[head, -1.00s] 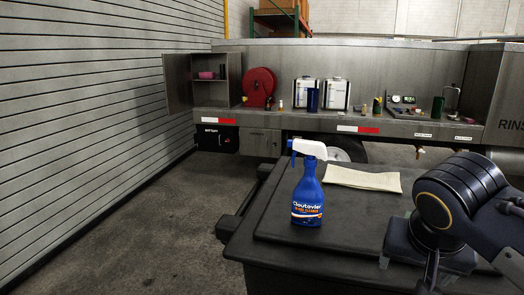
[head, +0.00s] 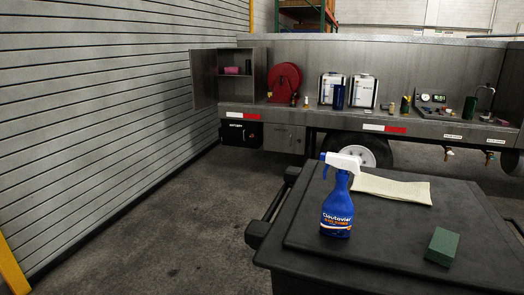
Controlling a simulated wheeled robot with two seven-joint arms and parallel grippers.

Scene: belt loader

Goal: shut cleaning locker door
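The cleaning locker (head: 246,56) is a small grey metal cabinet at the left end of the service trailer. Its door (head: 204,79) stands open, swung out to the left toward the slatted wall. Inside on a shelf are a pink item (head: 232,70) and a dark upright item at its right. Neither of my grippers is in view.
A black cart (head: 385,270) with a blue spray bottle (head: 337,210), a cream cloth (head: 393,187) and a green sponge (head: 442,246) stands close at right. A yellow post (head: 12,266) is at lower left. The floor (head: 190,215) between wall and cart is clear.

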